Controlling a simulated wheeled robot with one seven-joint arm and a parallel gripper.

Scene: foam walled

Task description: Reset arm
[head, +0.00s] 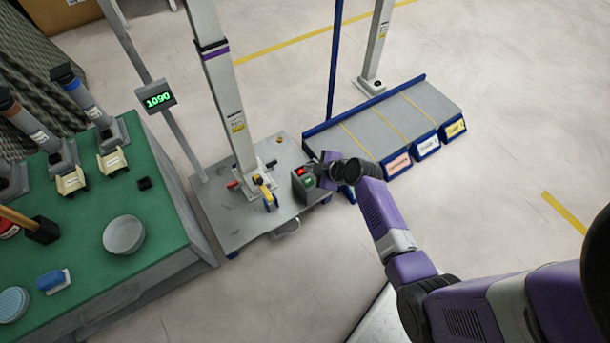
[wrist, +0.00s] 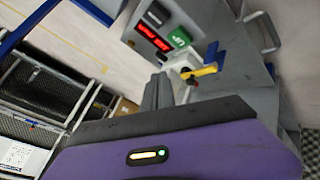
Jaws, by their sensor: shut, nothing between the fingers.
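My purple arm reaches in from the lower right in the head view. My gripper (head: 322,172) is beside a small grey control box (head: 303,184) on the wheeled platform. In the wrist view, my gripper's dark fingers (wrist: 158,92) are together and empty, pointing toward the control box (wrist: 162,22). The box has a red lit panel (wrist: 150,39) and a green lit panel (wrist: 180,38). I cannot tell whether the fingertips touch anything.
The grey platform (head: 225,205) carries a post and a yellow-handled lever (head: 267,190). A grey sloped rack (head: 385,125) with blue edges stands right of the box. A green-topped bench (head: 85,235) with tools is at left. Open floor lies at lower centre.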

